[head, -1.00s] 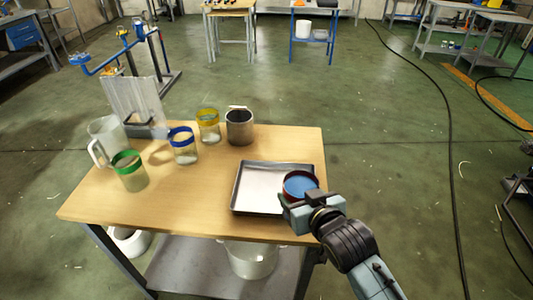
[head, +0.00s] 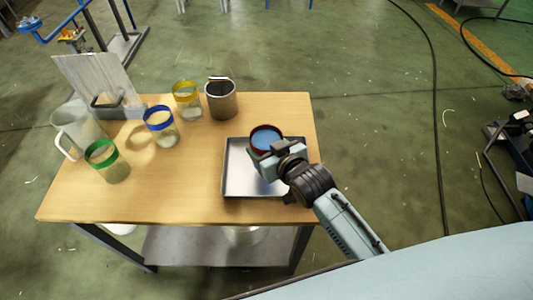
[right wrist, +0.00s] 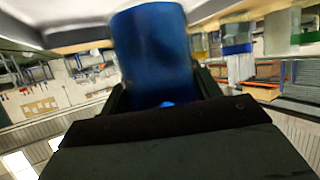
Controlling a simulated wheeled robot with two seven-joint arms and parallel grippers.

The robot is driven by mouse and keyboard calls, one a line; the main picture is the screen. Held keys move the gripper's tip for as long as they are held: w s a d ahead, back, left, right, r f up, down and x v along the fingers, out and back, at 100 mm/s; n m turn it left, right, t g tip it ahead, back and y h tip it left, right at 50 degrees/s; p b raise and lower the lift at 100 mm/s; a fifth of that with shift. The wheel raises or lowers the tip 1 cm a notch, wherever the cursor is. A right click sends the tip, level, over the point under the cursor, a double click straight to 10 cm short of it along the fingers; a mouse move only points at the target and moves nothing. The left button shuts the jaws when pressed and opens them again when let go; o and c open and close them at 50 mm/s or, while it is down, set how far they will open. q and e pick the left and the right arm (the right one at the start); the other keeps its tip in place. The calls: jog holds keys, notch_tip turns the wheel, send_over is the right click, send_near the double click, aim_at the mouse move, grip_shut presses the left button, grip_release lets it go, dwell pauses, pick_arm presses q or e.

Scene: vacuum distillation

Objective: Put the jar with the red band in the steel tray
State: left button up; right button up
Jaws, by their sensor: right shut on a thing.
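The jar with the red band (head: 266,136) has blue contents and a dark red rim. It is over the back right part of the steel tray (head: 236,187), a shallow rectangular tray near the table's right edge. My right gripper (head: 268,153) is shut on this jar. In the right wrist view the jar (right wrist: 152,55) shows blue and blurred between the fingers. The jar's base is hidden in the head view, and I cannot tell whether it touches the tray floor. My left gripper is not in view.
Jars with a green band (head: 106,161), a blue band (head: 160,126) and a yellow band (head: 187,100) stand left on the wooden table (head: 185,190). A clear jug (head: 78,130) and a dark metal mug (head: 221,99) stand there too. The table's front middle is clear.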

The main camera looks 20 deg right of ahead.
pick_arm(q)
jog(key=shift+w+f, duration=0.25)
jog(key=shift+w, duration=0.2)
pick_arm(e)
jog(key=shift+f, duration=1.2)
jog(key=shift+f, duration=0.1)
jog(key=o, duration=1.5)
jog(key=shift+f, duration=0.1)
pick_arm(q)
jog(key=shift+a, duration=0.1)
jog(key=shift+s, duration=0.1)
pick_arm(e)
jog(key=shift+r, duration=0.2)
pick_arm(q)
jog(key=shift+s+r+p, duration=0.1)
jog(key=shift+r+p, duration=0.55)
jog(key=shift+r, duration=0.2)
pick_arm(e)
jog(key=v, duration=1.2)
